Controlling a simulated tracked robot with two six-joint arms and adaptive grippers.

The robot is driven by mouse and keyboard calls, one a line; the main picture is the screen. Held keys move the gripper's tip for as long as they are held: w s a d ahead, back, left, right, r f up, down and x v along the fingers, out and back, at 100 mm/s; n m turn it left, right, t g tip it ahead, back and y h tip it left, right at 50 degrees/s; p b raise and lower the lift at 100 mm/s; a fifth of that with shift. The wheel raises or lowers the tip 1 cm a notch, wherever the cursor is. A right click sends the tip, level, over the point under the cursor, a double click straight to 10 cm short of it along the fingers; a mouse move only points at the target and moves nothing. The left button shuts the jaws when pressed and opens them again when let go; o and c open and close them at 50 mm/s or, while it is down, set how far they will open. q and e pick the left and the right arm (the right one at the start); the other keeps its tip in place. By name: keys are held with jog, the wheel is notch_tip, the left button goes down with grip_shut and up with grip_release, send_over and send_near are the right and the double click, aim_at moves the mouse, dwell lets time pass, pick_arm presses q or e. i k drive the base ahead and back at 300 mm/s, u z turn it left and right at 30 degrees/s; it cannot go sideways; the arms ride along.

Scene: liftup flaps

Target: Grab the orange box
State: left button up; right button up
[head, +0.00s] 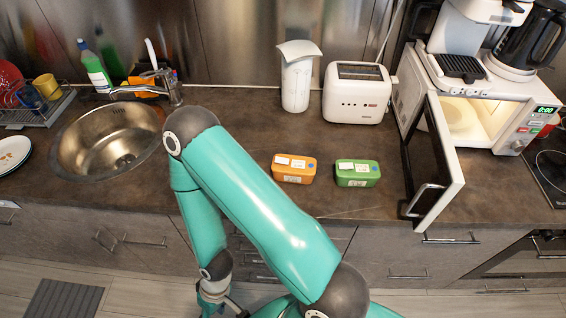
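The orange box (293,169) sits on the dark brown countertop near its front edge, with white labels and a blue dot on its lid. It is fully in view and nothing holds it. A teal arm of mine, which I take to be the left, rises from the bottom, bends in front of the sink and hangs down. Its left gripper (232,303) is low, below the counter edge and left of the box, clear of it. The fingers are partly hidden at the bottom edge, so their opening is unclear. I see no right gripper.
A green box (358,173) stands just right of the orange one. Behind are a white canister (297,84) and a toaster (357,92). A microwave (487,104) has its door (444,160) open toward the counter front. The sink (110,140) is at left.

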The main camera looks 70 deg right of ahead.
aim_at(300, 170)
jog(key=z, duration=0.15)
jog(key=k, duration=1.45)
jog(key=z, duration=0.5)
jog(key=i, duration=1.05)
jog(key=u, duration=0.05)
